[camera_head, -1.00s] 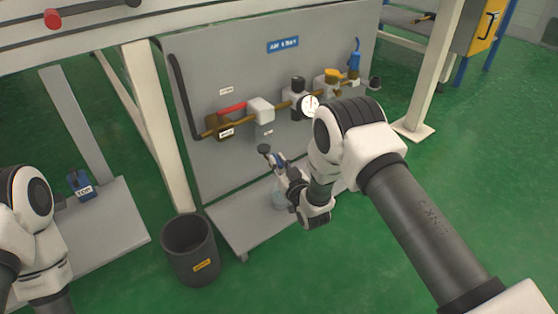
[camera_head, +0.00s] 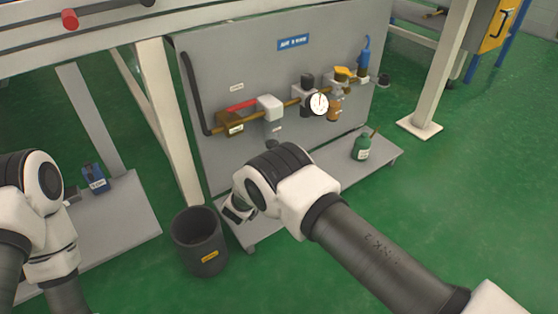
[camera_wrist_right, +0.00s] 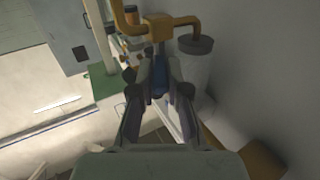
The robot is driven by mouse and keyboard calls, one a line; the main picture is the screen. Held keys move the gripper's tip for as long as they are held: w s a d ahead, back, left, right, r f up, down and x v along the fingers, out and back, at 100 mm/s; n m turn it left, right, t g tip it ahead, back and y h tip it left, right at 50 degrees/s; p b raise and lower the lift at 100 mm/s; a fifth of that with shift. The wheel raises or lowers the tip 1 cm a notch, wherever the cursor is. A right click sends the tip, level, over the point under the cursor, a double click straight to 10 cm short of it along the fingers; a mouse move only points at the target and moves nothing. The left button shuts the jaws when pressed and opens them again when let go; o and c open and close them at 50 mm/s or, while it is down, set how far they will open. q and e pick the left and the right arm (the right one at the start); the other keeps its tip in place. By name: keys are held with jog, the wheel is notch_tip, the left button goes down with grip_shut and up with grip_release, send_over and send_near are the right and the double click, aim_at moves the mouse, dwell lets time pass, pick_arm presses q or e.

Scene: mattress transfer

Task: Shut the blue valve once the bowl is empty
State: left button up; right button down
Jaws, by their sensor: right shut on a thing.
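In the right wrist view my right gripper (camera_wrist_right: 159,85) is shut on a blue part that looks like the blue valve (camera_wrist_right: 160,77), just below a brass block (camera_wrist_right: 160,26). A pale cylinder with a grey cap (camera_wrist_right: 193,76) stands right beside it; I cannot tell whether it is the bowl or what is inside. In the head view my right arm hides the right gripper, the valve and whatever is below it. An amber bowl (camera_head: 334,109) hangs beside a round gauge (camera_head: 318,104) on the panel. My left gripper is out of view.
The grey panel (camera_head: 210,55) carries a brass pipe line with a red lever (camera_head: 243,104), a white box (camera_head: 269,106) and a yellow handle (camera_head: 342,71). A green bottle (camera_head: 362,147) stands on the low shelf (camera_head: 388,160). A dark bin (camera_head: 200,241) is at front left.

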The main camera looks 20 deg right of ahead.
pick_arm(q)
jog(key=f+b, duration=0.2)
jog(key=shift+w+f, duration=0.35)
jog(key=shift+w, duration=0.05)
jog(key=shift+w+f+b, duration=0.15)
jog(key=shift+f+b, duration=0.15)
jog(key=shift+b, duration=0.1)
pick_arm(e)
jog(key=m+g+h, duration=0.2)
jog(key=g, duration=0.1)
jog(key=w+m+g+h, duration=0.1)
jog(key=m+g+h, duration=0.1)
jog(key=shift+a, duration=0.3)
jog(key=shift+w+g, duration=0.1)
jog(key=shift+g, duration=0.2)
jog(key=c, duration=1.2)
grip_release()
jog(key=shift+o, duration=0.2)
